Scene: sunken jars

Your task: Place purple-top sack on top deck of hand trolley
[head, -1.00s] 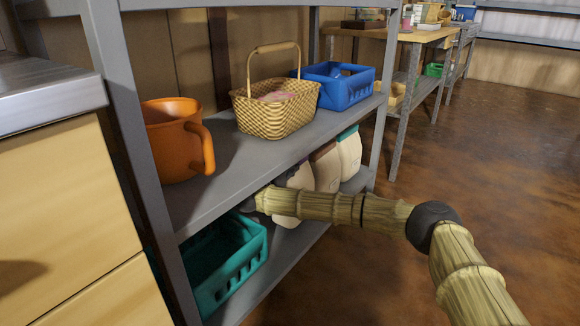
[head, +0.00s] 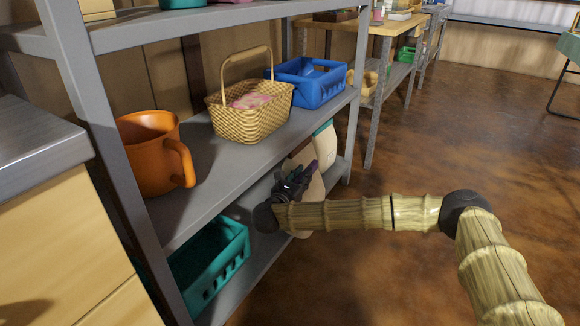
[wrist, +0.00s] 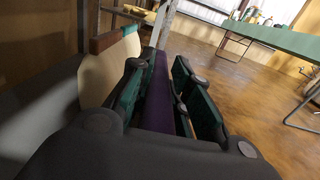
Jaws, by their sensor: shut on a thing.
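The purple-top sack shows as a purple strip (head: 311,171) at my gripper in the head view. In the wrist view its purple top (wrist: 158,95) runs between the two fingers. My gripper (head: 296,180) is shut on this top, beside the shelf's lower level; it also shows in the wrist view (wrist: 160,100). A brown-top sack (wrist: 108,65) and a teal-top sack (head: 324,135) stand close by on the lower shelf. I cannot make out a hand trolley.
The grey shelf unit (head: 225,155) holds an orange mug (head: 150,150), a wicker basket (head: 250,120) and a blue crate (head: 308,85) just above. A teal crate (head: 210,265) sits lower left. A green-topped table (wrist: 250,38) stands beyond. Open brown floor lies right.

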